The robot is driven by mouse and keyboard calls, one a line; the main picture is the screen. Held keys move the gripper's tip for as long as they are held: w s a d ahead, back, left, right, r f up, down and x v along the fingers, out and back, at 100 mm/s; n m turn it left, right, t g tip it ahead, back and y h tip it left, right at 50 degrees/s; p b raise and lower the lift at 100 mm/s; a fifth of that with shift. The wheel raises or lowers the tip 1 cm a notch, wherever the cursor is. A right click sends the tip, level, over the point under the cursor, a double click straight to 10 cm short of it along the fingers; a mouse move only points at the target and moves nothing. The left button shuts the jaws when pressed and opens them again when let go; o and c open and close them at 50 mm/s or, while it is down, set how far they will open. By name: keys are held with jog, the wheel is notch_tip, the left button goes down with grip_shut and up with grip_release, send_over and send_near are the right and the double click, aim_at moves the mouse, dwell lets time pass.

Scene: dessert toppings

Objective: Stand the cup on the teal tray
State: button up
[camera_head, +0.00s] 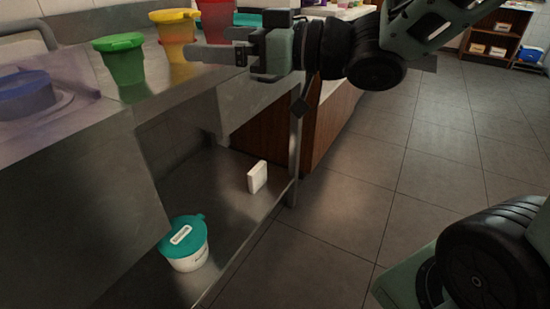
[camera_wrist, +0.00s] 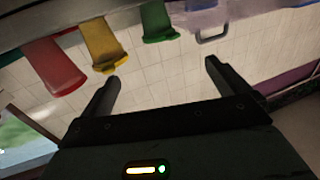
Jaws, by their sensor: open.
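Green (camera_head: 124,68), yellow (camera_head: 177,45) and red (camera_head: 216,20) cup-like containers stand in a row on the metal counter; I cannot tell which, if any, is the task's cup. A small teal patch (camera_head: 247,19) shows behind my gripper; it may be part of the teal tray, mostly hidden. My gripper (camera_head: 212,45) is at the counter's right end, in front of the red container in the head view, its fingers pointing left. In the wrist view my gripper (camera_wrist: 160,75) is open with nothing between its fingers. Red (camera_wrist: 55,65), yellow (camera_wrist: 104,45) and green (camera_wrist: 156,22) containers show beyond them.
A white tub with a teal lid (camera_head: 188,245) and a small white box (camera_head: 257,177) stand on the lower metal shelf. A blue-purple lidded container (camera_head: 25,95) is at the left. The tiled floor (camera_head: 400,160) at right is clear up to the far wooden shelf (camera_head: 495,35).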

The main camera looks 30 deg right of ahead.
jog(key=s+f+m+g+h, duration=0.1)
jog(key=s+f+g+h, duration=0.2)
jog(key=f, duration=0.6)
jog(key=s+f+m+g+h, duration=0.2)
jog(key=s+f+g+h, duration=0.1)
jog(key=s+f+h, duration=0.2)
notch_tip(320, 180, down, 4)
jog(key=h, duration=0.2)
jog(key=shift+f+h, duration=0.2)
jog(key=shift+h, duration=0.2)
jog(key=s+f+g, duration=0.1)
jog(key=s+g, duration=0.1)
jog(key=s, duration=0.1)
jog(key=s+f+g+h, duration=0.1)
jog(key=s, duration=0.3)
jog(key=s+f+g+h, duration=0.1)
jog(key=s+g, duration=0.1)
jog(key=s, duration=0.2)
jog(key=shift+s+n+g, duration=0.15)
jog(key=shift+n+g, duration=0.15)
jog(key=shift+n, duration=0.1)
jog(key=shift+s+d, duration=0.1)
jog(key=shift+s, duration=0.2)
